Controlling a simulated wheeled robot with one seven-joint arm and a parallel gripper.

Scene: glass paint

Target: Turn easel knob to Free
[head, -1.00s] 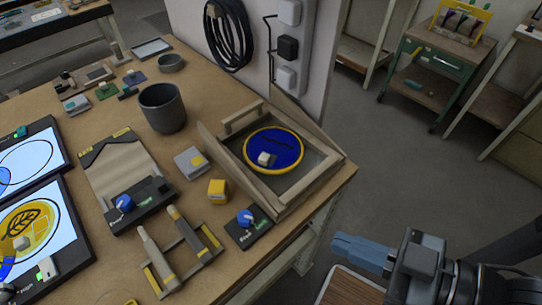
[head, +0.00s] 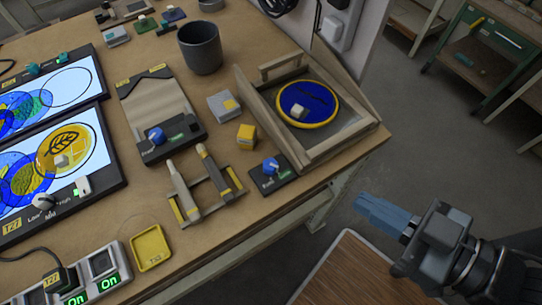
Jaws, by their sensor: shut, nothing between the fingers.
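A blue knob (head: 270,167) stands on a small black plate (head: 268,182) at the front corner of a wooden frame (head: 318,153). A second blue knob (head: 156,135) sits on a black base (head: 172,150) with a beige sheet behind it. Both bases carry small green and white lettering, too small to read surely, so the knobs' settings cannot be told. My gripper (head: 360,203), with blue fingers, is shut and empty. It is off the table's edge, to the right of and apart from both knobs.
A yellow-rimmed blue disc (head: 308,122) with a pale block lies in the frame. A yellow cube (head: 246,136), a grey cup (head: 199,48) and a two-handled holder (head: 206,182) stand nearby. A wooden-topped surface (head: 350,275) is below my gripper.

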